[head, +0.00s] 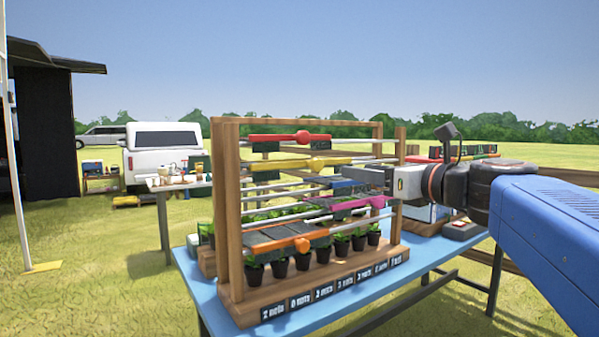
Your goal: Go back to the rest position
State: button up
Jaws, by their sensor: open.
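My gripper (362,177) reaches in from the right, on a blue arm. Its jaws are open and lie in front of the right part of a wooden rack (229,220); I cannot tell whether they touch it. The rack has metal rods carrying coloured sliders: a red one (290,138), a yellow one (303,163), a blue one (350,184) close to the jaws, a pink one (350,203) and an orange one (278,246). Part of the blue slider is hidden by the gripper.
The rack stands on a blue table (378,284). Several potted plants (323,248) line its base above small labels (323,291). A small box with a red button (460,229) sits at the table's right. A second table (165,184) and white vehicle (164,150) are behind left. Open grass surrounds.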

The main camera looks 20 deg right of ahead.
jog(key=s+a+f+n+g, duration=0.25)
jog(key=f+n, duration=0.25)
jog(key=f, duration=0.3)
jog(key=s+a+f+n+g, duration=0.2)
jog(key=a+f+n+g, duration=0.1)
jog(key=f+n, duration=0.4)
jog(key=s+a+f+n+g, duration=0.2)
jog(key=s+f+n+g, duration=0.15)
jog(key=f, duration=0.55)
jog(key=s+d+f+n+g+h, duration=0.1)
jog(key=s+d+f+n+h, duration=0.1)
jog(key=s+f+n, duration=0.3)
jog(key=s+d+f+n+g+h, duration=0.2)
jog(key=s+d+f+n+h, duration=0.1)
jog(key=f+n, duration=0.8)
jog(key=shift+s+f+n+h, duration=0.25)
jog(key=shift+s+n, duration=0.2)
jog(key=shift+s, duration=0.45)
